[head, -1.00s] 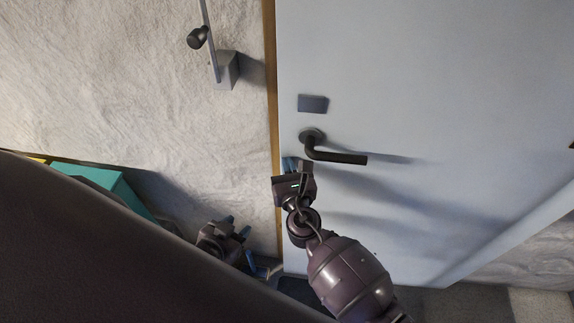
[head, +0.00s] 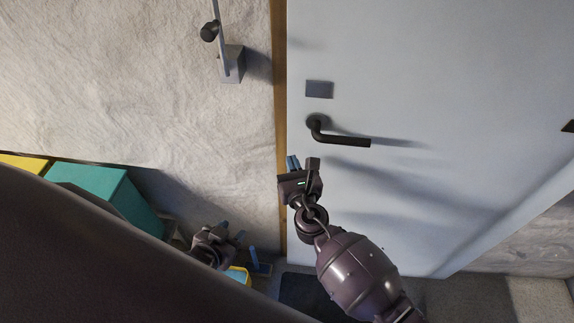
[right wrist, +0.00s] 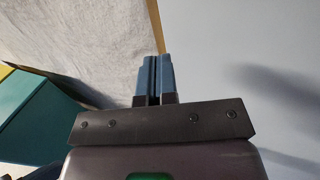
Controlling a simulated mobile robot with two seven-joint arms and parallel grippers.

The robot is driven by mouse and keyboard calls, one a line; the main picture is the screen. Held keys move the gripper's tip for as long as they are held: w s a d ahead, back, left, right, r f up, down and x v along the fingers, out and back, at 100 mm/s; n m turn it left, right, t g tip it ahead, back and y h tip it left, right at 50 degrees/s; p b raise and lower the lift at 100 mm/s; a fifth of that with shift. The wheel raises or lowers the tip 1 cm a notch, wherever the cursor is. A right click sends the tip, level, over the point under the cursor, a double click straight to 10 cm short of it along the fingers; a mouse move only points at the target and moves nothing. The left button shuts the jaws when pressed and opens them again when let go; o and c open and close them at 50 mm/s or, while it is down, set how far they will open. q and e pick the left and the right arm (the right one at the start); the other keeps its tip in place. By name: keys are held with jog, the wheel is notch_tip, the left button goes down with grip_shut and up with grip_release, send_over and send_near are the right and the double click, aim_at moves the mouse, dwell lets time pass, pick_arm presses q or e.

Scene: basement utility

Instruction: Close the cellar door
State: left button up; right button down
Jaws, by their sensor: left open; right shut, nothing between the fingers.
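The cellar door (head: 450,90) is a pale grey-blue panel filling the right of the head view. Its left edge runs along a wooden frame strip (head: 280,110), with no clear gap showing between them. A dark lever handle (head: 342,139) sticks out below a small grey plate (head: 319,89). My right gripper (head: 302,162) is shut and empty, below and left of the handle, in front of the door's left edge. Its blue fingers (right wrist: 155,78) are together in the right wrist view, with the door (right wrist: 240,60) behind. My left gripper (head: 236,238) is open and low, left of the door.
A rough pale wall (head: 130,80) carries a grey box with a lever (head: 231,64). Teal (head: 105,190) and yellow (head: 22,166) boxes stand at the left. A yellow-rimmed container (head: 238,273) and a dark mat (head: 305,290) are on the floor. My dark body hides the lower left.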

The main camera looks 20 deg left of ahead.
jog(key=s+d, duration=0.3)
jog(key=s, duration=0.6)
jog(key=shift+s+p, duration=0.3)
jog(key=shift+p, duration=0.1)
jog(key=w+d+m+h, duration=0.3)
jog(key=d+m, duration=0.6)
jog(key=m, duration=0.7)
jog(key=w+d+m+h, duration=0.2)
jog(key=w+d+m, duration=0.2)
jog(key=d+m, duration=0.8)
jog(key=s+d+f+m+h, duration=0.2)
jog(key=s+d+m, duration=0.1)
jog(key=d+m, duration=0.45)
jog(key=s+d+f+m+h, duration=0.2)
jog(key=s+d+f+m, duration=0.1)
jog(key=d+m, duration=0.4)
jog(key=s+d+f+g+h, duration=0.2)
jog(key=s+d+f, duration=0.3)
jog(key=s+d, duration=0.3)
jog(key=shift+s+d+h, duration=0.25)
jog(key=shift+s+h, duration=0.05)
jog(key=shift+s, duration=0.45)
